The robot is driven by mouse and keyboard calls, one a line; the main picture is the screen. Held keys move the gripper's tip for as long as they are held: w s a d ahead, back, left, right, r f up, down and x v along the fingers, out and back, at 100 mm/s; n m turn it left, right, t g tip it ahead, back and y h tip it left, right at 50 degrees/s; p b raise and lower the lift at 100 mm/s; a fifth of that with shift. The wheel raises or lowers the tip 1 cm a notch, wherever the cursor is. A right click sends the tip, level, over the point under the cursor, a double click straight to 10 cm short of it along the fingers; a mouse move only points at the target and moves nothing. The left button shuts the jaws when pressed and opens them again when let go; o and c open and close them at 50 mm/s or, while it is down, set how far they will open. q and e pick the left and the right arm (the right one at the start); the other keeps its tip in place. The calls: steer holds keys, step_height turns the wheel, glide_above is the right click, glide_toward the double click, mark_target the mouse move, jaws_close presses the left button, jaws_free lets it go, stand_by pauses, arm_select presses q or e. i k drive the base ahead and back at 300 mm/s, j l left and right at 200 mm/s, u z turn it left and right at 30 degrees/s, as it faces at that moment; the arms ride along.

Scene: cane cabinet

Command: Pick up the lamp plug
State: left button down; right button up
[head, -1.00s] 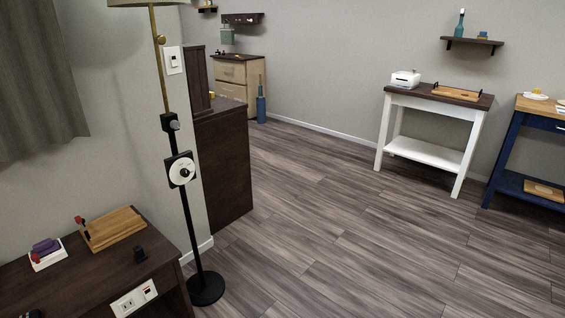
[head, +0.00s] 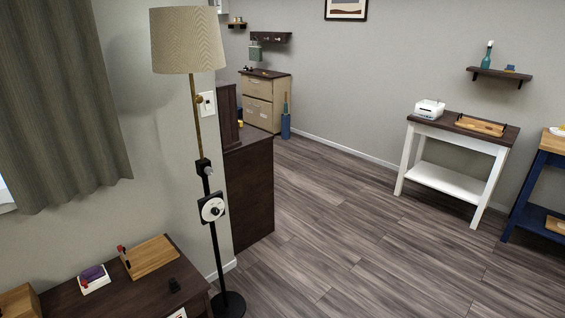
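A small black object (head: 174,285), which looks like the lamp plug, sits on the dark wooden desk (head: 130,301) at the lower left, near the desk's right edge. It is too small to make out prongs or a cord. The floor lamp (head: 188,42) stands just right of the desk, with a beige shade, a brass and black pole, and a round black base. A black box with a white dial (head: 212,208) and a smaller black fitting (head: 204,168) are on its pole. Neither of my grippers is in view.
A wooden board (head: 152,257) and a white tray with a purple item (head: 95,279) lie on the desk. A white outlet panel (head: 178,314) shows partly on its front. A dark cabinet (head: 251,195) stands behind the lamp. The floor to the right is clear up to a white table (head: 408,158).

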mark_target(174, 286)
steer(key=u, duration=1.15)
